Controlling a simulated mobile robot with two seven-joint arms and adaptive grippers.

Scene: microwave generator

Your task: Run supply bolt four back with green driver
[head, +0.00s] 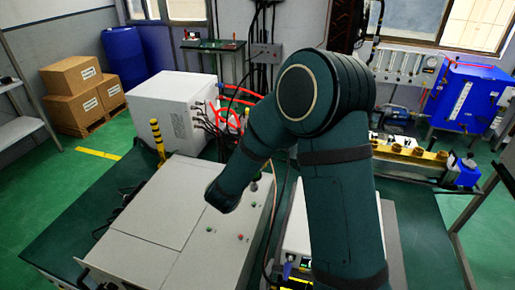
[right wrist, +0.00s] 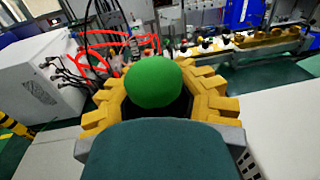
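The green driver (right wrist: 153,82) shows in the right wrist view as a round green end. It sits between the yellow fingers of my right gripper (right wrist: 162,92), which look closed around it; its shaft and tip are hidden. In the head view my right arm covers the middle, and its gripper and the driver cannot be made out. A long rail with several brass-coloured fittings (head: 411,153) stands at the right; it also shows in the right wrist view (right wrist: 262,47). I cannot tell which part is supply bolt four. My left gripper is not in view.
A white box (head: 170,110) with dark cables and red hoses (head: 232,122) stands at the back left. A grey cabinet (head: 165,205) fills the left foreground. A yellow-black post (head: 157,140) rises beside the white box.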

